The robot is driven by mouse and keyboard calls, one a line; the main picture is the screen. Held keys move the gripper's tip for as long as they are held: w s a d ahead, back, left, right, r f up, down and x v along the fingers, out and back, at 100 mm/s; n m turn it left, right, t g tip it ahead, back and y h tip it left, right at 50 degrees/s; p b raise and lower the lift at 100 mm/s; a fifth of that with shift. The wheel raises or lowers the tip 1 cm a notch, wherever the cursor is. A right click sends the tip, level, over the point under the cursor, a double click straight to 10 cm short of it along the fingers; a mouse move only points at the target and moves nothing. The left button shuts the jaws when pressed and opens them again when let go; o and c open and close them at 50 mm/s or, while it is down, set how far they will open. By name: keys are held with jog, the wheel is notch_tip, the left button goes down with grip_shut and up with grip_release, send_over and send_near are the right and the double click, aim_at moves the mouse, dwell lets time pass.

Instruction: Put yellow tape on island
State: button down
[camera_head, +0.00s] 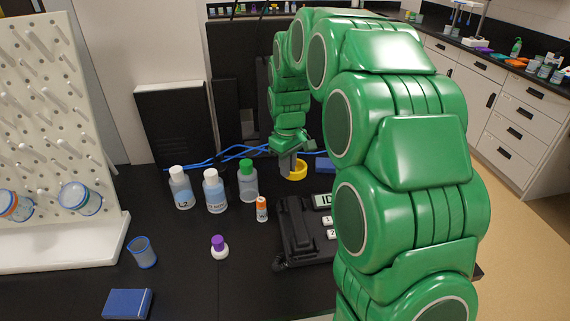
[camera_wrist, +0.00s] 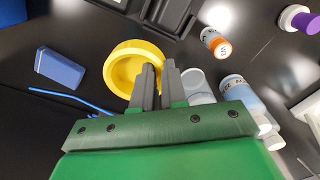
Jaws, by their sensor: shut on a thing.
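The yellow tape (camera_head: 300,171) is a short, thick ring near the back of the black table. My gripper (camera_head: 289,174) reaches down at its left side in the head view. In the wrist view my gripper (camera_wrist: 158,66) is shut on the rim of the yellow tape (camera_wrist: 114,68). The tape's hole faces the wrist camera. I cannot tell whether the tape touches the table. Which surface is the island is not clear from these views.
Capped bottles (camera_head: 214,190) stand left of my gripper. An orange-capped vial (camera_head: 261,209), a black phone (camera_head: 297,232) and a blue box (camera_head: 325,165) are close by. Blue cables (camera_head: 235,153) run behind. A white peg rack (camera_head: 50,120) stands left. A counter with cabinets (camera_head: 510,110) is at right.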

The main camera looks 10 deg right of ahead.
jog(key=shift+s+r, duration=0.3)
jog(key=shift+s, duration=0.35)
jog(key=shift+s+r, duration=0.25)
jog(key=shift+s, duration=0.35)
jog(key=shift+s+r, duration=0.3)
jog(key=shift+s, duration=0.35)
